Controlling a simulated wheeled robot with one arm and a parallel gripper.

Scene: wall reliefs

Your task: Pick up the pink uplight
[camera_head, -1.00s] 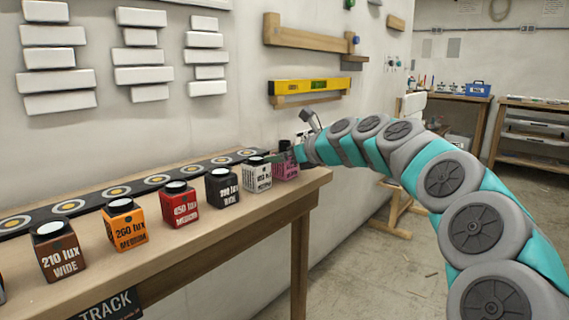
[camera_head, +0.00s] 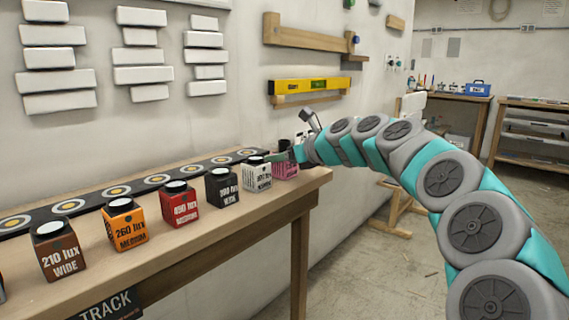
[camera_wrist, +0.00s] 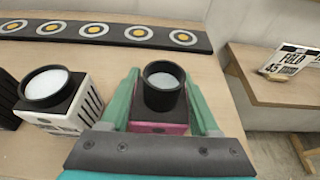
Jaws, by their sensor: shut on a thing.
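The pink uplight (camera_head: 286,169) stands at the right end of the row on the wooden table, largely hidden behind my gripper in the head view. In the wrist view the uplight (camera_wrist: 160,127) shows a pink body with a black round top and a pale lens. My gripper (camera_wrist: 162,105) has one green finger on each side of it and is shut on it. In the head view my gripper (camera_head: 288,156) reaches in from the right at the table's end. I cannot tell whether the uplight's base touches the table.
A white uplight (camera_head: 257,177) stands close on the left, then black (camera_head: 223,188), red (camera_head: 180,207), orange (camera_head: 125,227) and brown (camera_head: 59,252) ones. A black track with ringed targets (camera_head: 157,179) lies behind them along the wall. The table (camera_head: 262,209) ends just right of my gripper.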

